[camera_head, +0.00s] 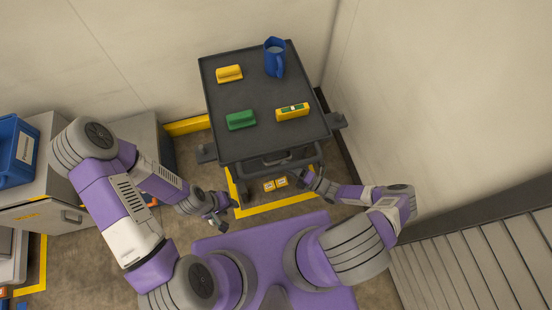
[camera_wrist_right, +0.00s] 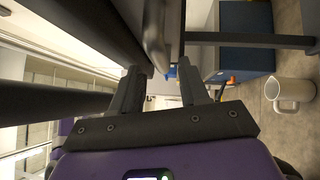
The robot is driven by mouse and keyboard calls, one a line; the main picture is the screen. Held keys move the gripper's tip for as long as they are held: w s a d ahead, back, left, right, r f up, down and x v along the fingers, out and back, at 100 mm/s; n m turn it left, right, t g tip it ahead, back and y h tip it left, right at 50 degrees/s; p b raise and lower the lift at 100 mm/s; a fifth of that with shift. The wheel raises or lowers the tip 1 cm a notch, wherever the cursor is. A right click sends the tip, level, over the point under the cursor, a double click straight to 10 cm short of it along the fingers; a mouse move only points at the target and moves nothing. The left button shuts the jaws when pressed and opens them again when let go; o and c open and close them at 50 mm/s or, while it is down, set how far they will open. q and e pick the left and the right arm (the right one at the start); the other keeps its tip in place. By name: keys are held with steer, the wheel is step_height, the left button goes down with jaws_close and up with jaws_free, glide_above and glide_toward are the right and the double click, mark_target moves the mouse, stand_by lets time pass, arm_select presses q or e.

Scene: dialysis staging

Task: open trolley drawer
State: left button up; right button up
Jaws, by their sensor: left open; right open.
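The dark grey trolley (camera_head: 265,95) stands against the wall in the head view. Its drawer (camera_head: 255,167) is at the near side, under the top, with a bar handle (camera_head: 276,159). I cannot tell whether the drawer is fully shut. My right gripper (camera_head: 314,182) is open at the right of the drawer front. In the right wrist view, a metal bar that looks like the handle (camera_wrist_right: 156,40) lies just ahead of the open fingers (camera_wrist_right: 163,82); no grip on it shows. My left gripper (camera_head: 225,212) is open and empty, left of and nearer than the trolley.
On the trolley top are a blue jug (camera_head: 274,58), two yellow items (camera_head: 229,73) (camera_head: 292,112) and a green item (camera_head: 240,120). Small yellow boxes (camera_head: 275,184) sit low below the drawer. A grey cabinet (camera_head: 45,215) is at left.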

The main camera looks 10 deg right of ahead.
mark_target(277, 161)
steer(key=x, duration=0.5)
steer(key=shift+s, duration=0.1)
steer(key=shift+c, duration=0.2)
jaws_close()
